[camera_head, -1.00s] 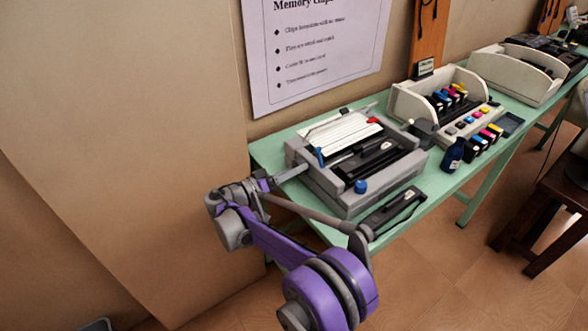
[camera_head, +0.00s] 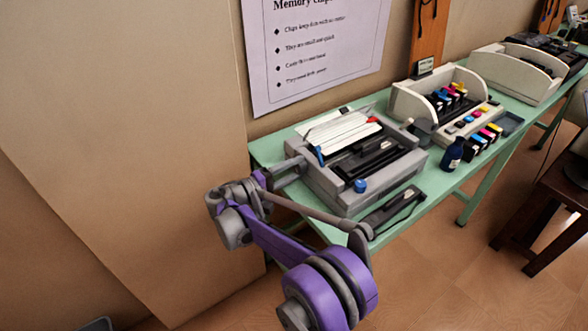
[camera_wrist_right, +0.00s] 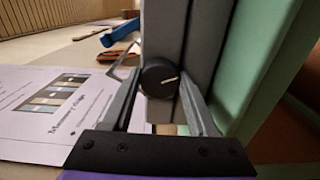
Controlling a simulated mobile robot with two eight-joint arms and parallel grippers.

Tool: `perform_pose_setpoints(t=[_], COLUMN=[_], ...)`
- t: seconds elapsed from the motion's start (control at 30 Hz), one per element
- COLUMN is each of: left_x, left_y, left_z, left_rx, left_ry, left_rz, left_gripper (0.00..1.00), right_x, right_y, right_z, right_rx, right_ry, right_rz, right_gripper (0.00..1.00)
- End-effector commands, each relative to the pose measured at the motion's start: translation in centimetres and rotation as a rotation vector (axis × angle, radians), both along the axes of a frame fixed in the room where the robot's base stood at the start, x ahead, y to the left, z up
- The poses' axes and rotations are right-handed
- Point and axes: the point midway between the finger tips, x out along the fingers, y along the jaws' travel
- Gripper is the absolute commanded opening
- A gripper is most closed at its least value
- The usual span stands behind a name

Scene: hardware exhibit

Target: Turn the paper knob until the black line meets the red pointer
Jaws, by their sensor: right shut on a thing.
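The grey printer (camera_head: 345,198) stands on the green table with its dark inside open to view. The paper knob (camera_wrist_right: 159,78) is a dark round disc on the printer's grey side, with one pale line pointing right and slightly up. My right gripper (camera_wrist_right: 160,84) is shut on the knob, one finger on each side. In the head view the right gripper (camera_head: 293,170) reaches the printer's left side, where the knob is hidden. A small red part (camera_head: 372,119) shows on the printer's top; I cannot tell whether it is the pointer. My left gripper is not in view.
A blue lever (camera_head: 319,155) and a blue button (camera_head: 360,186) are on the printer. A black part (camera_head: 394,205) lies at the table's front edge. An ink cartridge display (camera_head: 408,105) and a dark blue bottle (camera_head: 453,154) stand to the right. The wall is close behind.

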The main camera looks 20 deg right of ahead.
Motion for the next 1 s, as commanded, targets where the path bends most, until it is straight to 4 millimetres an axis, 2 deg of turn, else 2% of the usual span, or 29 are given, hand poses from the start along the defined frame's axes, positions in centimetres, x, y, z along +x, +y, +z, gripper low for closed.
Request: perform_pose_setpoints(t=[0.3, 0.73, 0.77, 0.9, 0.93, 1.0], left_x=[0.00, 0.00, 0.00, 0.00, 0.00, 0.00], left_y=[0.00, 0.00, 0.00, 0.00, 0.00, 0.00], left_z=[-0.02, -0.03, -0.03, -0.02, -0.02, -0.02], left_rx=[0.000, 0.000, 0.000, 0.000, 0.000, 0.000], left_ry=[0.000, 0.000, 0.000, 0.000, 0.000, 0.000], left_rz=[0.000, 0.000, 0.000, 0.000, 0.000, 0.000], left_gripper=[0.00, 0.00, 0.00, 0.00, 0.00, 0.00], right_x=[-0.01, -0.01, -0.01, -0.01, -0.01, -0.01], right_y=[0.03, 0.04, 0.04, 0.03, 0.03, 0.02], right_z=[-0.01, -0.01, -0.01, 0.00, 0.00, 0.00], right_rx=[-0.028, -0.031, -0.031, -0.031, -0.031, -0.031], right_ry=[0.081, 0.090, 0.090, 0.089, 0.089, 0.089], right_rz=[0.000, 0.000, 0.000, 0.000, 0.000, 0.000], right_gripper=[0.03, 0.03, 0.61, 0.86, 0.89, 0.89])
